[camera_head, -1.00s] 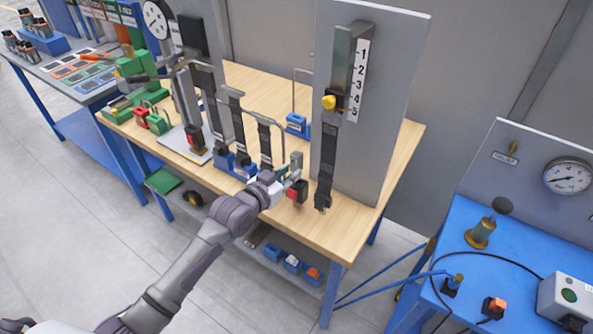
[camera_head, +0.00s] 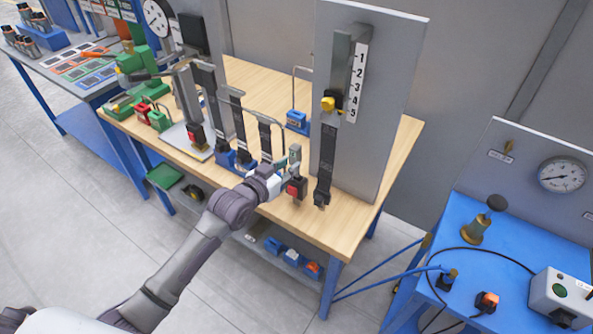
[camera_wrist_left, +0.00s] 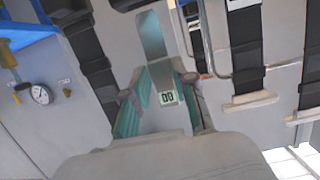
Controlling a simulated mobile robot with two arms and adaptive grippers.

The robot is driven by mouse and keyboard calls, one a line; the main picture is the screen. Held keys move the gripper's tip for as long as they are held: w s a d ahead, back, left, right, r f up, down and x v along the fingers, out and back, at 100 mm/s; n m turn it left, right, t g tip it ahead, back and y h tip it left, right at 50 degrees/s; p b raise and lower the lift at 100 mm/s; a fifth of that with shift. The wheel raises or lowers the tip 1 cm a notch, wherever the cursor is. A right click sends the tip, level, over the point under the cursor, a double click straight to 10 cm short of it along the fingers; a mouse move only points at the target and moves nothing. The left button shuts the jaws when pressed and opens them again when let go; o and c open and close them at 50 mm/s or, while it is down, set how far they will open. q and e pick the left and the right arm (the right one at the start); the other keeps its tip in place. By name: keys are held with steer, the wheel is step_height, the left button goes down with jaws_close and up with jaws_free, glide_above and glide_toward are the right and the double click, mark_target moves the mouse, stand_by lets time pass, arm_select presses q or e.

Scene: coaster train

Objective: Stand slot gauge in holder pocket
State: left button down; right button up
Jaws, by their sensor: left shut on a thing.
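My left gripper (camera_head: 288,168) is over the front edge of the wooden bench, just left of the tall grey panel. It is shut on the slot gauge, a narrow grey-green plate (camera_head: 295,153) that stands up from the fingers. In the left wrist view the gauge (camera_wrist_left: 152,38) rises between the fingers (camera_wrist_left: 160,85), above a small white label reading "00". A blue block with a white label (camera_head: 297,122) stands farther back on the bench and may be the holder; its pocket cannot be made out. My right gripper is not in view.
A red-and-black buckle (camera_head: 297,187) is close beside the gripper. A hanging black strap (camera_head: 326,160) on the grey panel (camera_head: 385,110) is just right. Upright straps on blue bases (camera_head: 243,168) stand left. Bare wood (camera_head: 262,88) lies behind.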

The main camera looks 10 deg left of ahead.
arm_select(q)
steer(key=v, duration=0.1)
steer(key=p+v, duration=0.1)
steer(key=v, duration=0.1)
steer(key=f+p+v, duration=0.1)
steer(key=v, duration=0.1)
steer(key=shift+s+a, duration=0.1)
steer(key=shift+s, duration=0.2)
stand_by(0.4)
